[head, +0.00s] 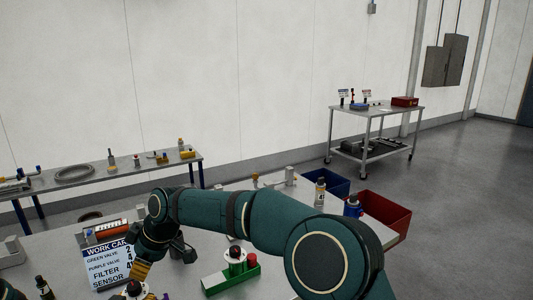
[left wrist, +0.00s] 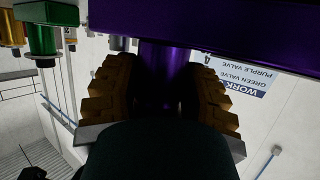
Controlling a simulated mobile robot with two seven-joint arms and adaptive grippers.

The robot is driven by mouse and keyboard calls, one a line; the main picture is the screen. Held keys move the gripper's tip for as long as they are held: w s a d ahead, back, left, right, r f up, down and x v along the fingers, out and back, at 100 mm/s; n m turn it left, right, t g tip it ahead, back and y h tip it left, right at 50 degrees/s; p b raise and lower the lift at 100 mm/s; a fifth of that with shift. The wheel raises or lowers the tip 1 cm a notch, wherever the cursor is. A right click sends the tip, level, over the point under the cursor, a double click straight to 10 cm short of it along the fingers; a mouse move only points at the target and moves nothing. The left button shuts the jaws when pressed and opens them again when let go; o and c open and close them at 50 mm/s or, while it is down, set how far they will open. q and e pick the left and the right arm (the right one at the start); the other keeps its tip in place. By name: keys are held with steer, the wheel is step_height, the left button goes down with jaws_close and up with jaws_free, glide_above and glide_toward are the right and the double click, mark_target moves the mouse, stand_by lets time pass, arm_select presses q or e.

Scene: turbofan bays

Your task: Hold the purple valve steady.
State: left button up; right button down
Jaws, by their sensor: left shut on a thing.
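The purple valve (left wrist: 155,70) fills the upper middle of the left wrist view, a wide purple body with a purple cylinder below it. My left gripper (left wrist: 155,100) has its ribbed yellow-brown fingers on both sides of that cylinder, shut on it. Only a small purple patch (head: 166,296) shows there at the bottom edge.
A work card (head: 107,264) stands left of the gripper. A green holder (head: 232,281) with a white disc and red cap lies to the right. Bottles, a blue bin (head: 330,182) and a red bin (head: 385,212) are beyond. A bench and cart stand behind.

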arm_select(q)
steer(key=o, duration=1.3)
steer(key=shift+r, duration=0.1)
